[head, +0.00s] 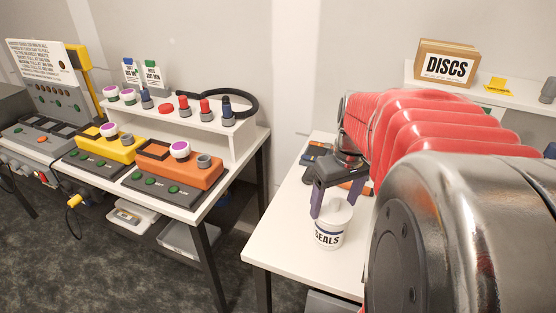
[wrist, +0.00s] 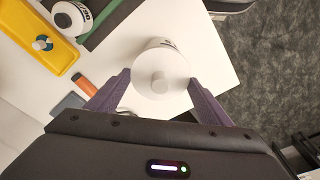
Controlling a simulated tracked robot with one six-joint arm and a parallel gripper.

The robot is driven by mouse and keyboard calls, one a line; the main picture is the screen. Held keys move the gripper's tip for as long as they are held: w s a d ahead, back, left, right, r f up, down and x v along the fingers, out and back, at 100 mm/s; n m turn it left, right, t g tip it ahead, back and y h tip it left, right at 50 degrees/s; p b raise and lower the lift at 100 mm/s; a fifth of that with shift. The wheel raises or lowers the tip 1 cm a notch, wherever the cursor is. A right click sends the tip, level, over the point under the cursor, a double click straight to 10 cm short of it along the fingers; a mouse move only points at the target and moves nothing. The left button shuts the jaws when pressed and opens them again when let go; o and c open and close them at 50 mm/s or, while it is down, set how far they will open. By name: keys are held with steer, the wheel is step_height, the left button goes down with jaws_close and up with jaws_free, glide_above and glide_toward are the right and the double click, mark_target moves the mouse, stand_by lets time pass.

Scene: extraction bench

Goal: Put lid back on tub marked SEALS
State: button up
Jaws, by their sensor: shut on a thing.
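The white tub marked SEALS (head: 328,236) stands upright near the front left edge of the right-hand white table. My gripper (head: 336,204) is directly above it, its purple fingers pointing down on either side of the white round lid (wrist: 160,82). The lid has a small round knob in its middle and lies flat over the tub's mouth. In the wrist view, my gripper (wrist: 158,95) is shut on the lid, with a finger at each side. A bit of the tub's dark lettering (wrist: 168,44) shows past the lid's edge. I cannot tell whether the lid touches the rim.
An orange block (wrist: 88,86) and a yellow holder (wrist: 38,42) lie left of the tub in the wrist view. A separate table (head: 225,180) with button panels is at left. The table edge is close beside the tub.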

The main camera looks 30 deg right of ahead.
steer(key=shift+f, duration=0.1)
stand_by(0.3)
steer(key=o, duration=1.1)
steer(key=shift+r, duration=3.55)
steer(key=s+a+f+t, duration=0.1)
steer(key=s+a+t, duration=0.1)
steer(key=a, duration=0.9)
steer(key=s+a+f+n+t, duration=0.1)
steer(key=s+a+f+t, duration=0.1)
steer(key=a, duration=1)
